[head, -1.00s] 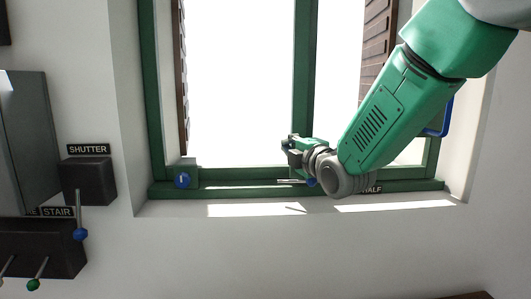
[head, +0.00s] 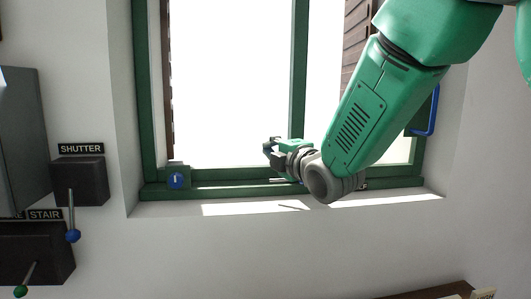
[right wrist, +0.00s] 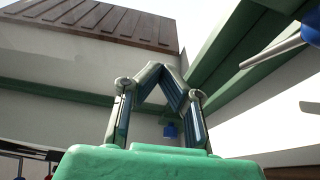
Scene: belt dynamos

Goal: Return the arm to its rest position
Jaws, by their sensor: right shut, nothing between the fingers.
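My right arm comes in from the upper right in the head view. Its gripper (head: 271,151) is in front of the green-framed window, a little above the sill. In the right wrist view the right gripper (right wrist: 160,70) has its fingertips together, with nothing between them. A blue knob (right wrist: 170,131) shows beyond the fingers in that view. My left gripper is not in view.
The green window frame (head: 299,85) stands around the arm, with a blue handle (head: 432,110) at the right and a blue round knob (head: 176,181) at lower left. Levers under the SHUTTER (head: 81,149) and STAIR (head: 45,214) labels are on the left wall. A brown surface (head: 440,291) is at lower right.

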